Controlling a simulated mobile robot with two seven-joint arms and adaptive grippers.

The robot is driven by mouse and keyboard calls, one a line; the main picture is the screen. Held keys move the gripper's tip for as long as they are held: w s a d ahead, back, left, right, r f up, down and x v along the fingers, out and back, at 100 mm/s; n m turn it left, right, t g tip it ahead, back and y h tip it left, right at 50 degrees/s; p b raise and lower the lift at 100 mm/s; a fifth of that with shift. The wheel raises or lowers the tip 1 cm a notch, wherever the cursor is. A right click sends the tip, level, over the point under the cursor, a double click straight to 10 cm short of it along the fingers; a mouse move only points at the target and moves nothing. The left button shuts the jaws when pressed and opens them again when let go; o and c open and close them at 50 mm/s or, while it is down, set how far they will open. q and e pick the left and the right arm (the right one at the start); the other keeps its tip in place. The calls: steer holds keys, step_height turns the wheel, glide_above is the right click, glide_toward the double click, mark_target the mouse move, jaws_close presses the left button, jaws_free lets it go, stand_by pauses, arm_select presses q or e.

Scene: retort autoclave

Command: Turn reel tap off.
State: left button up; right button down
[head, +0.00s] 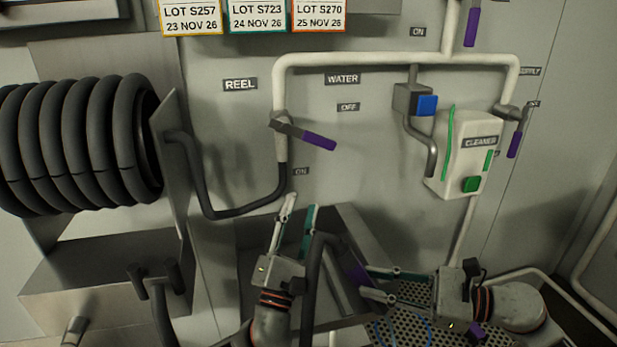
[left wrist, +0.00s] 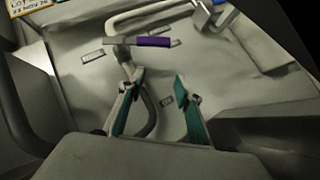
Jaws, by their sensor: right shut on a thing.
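The reel tap has a purple lever (head: 318,141) on the white pipe under the REEL and WATER labels. The lever points right and slightly down, between the OFF label (head: 348,107) and the ON label (head: 300,171). In the left wrist view the lever (left wrist: 153,42) lies beyond my fingertips. My left gripper (head: 301,207) is open and empty below the tap, apart from the lever; its fingers also show in the left wrist view (left wrist: 160,76).
A hose reel (head: 80,145) stands at the left, its black hose (head: 240,211) running to the tap pipe. A cleaner box (head: 460,155) and another purple-handled tap (head: 515,144) are at the right. A metal sink (head: 365,228) lies below. The wall around the lever is clear.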

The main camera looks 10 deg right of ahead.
arm_select(q)
steer(key=y, duration=0.2)
glide_toward(318, 141)
step_height(318, 141, up, 4)
steer(key=w, duration=0.2)
steer(key=s+d+r+m+g+y, duration=0.1)
steer(key=d+r+m+g, duration=0.25)
steer(key=r+m, duration=0.2)
steer(key=s+a+f+m+g+y, duration=0.3)
steer(key=m+y, duration=0.1)
steer(key=m, duration=0.2)
steer(key=x, duration=1.1)
steer(key=shift+w+a+r, duration=0.1)
steer(key=shift+w, duration=0.2)
jaws_close()
